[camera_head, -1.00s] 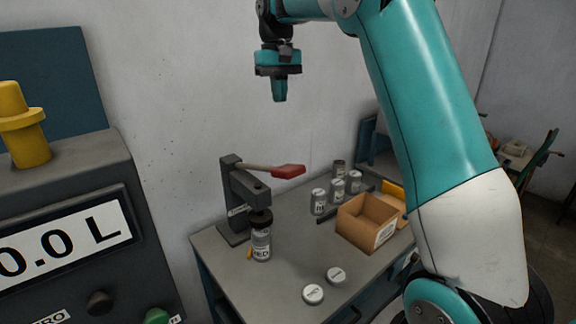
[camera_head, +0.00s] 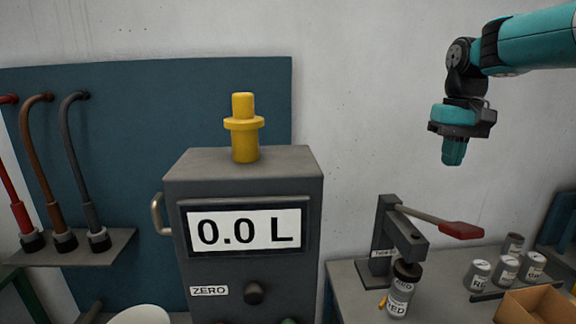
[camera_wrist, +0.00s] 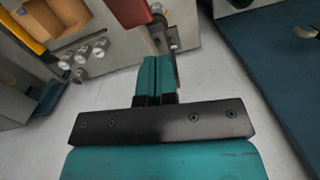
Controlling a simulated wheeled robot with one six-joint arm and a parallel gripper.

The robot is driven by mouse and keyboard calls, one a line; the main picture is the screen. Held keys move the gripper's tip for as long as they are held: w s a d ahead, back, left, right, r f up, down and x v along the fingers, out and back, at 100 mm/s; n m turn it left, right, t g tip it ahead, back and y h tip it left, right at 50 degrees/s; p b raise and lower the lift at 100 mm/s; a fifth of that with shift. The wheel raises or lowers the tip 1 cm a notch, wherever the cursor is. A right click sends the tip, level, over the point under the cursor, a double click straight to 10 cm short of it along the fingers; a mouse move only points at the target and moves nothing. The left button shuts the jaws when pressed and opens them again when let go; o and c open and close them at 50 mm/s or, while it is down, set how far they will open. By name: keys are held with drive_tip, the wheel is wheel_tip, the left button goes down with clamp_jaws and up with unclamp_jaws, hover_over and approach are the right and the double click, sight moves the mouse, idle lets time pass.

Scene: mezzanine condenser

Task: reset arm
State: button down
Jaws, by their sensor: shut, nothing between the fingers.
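My gripper (camera_head: 453,152) hangs fingers down in the air at the right of the head view, above the table with the lever press. Its teal fingers are shut with nothing between them. In the wrist view the closed fingers (camera_wrist: 156,78) show at the middle, pointing towards the press. My gripper touches nothing in either view.
A grey dispenser (camera_head: 240,260) reads 0.0 L and carries a yellow fitting (camera_head: 243,130). Hoses (camera_head: 80,165) hang at left. Cans (camera_head: 505,270) and a cardboard box (camera_head: 538,306) sit at right.

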drive_tip(key=s+a+f+n+y+b, duration=0.1)
drive_tip(key=s+a+f+n+b, duration=0.1)
drive_tip(key=s+a+f, duration=0.3)
drive_tip(key=s+a+f+n+y+b, duration=0.1)
drive_tip(key=s+a+f, duration=0.5)
drive_tip(key=s, duration=0.8)
drive_tip(key=s+a+f+n+y+b, duration=0.1)
drive_tip(key=s+a+f+n+b, duration=0.2)
drive_tip(key=s+a+f+n, duration=0.2)
drive_tip(key=s+a, duration=0.3)
drive_tip(key=s, duration=0.2)
drive_tip(key=shift+s+a+f+t+y+b, duration=0.15)
drive_tip(key=shift+a+t+y+b, duration=0.15)
drive_tip(key=shift+y+b, duration=0.1)
